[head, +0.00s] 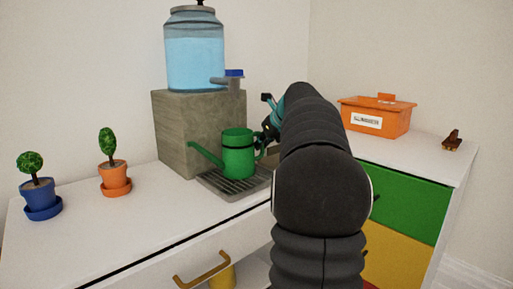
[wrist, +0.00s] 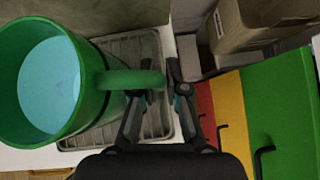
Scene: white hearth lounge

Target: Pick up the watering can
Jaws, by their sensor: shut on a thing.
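The green watering can (head: 237,154) stands upright on or just above the grey drip tray (head: 222,190), below the dispenser's tap. Its spout points left and its handle is on the right. In the wrist view the can (wrist: 88,97) holds light-blue water, and its green handle (wrist: 132,80) reaches between my fingers. My gripper (wrist: 152,88) is shut on the handle. In the head view my gripper (head: 268,127) is at the can's right side, partly hidden by my arm. I cannot tell whether the can touches the tray.
A water dispenser (head: 195,60) stands on a grey block (head: 175,125) behind the can. Two potted plants, blue (head: 40,195) and orange (head: 114,178), stand at the left. An orange box (head: 376,118) and a small brown object (head: 452,141) are at the right. The counter's front middle is clear.

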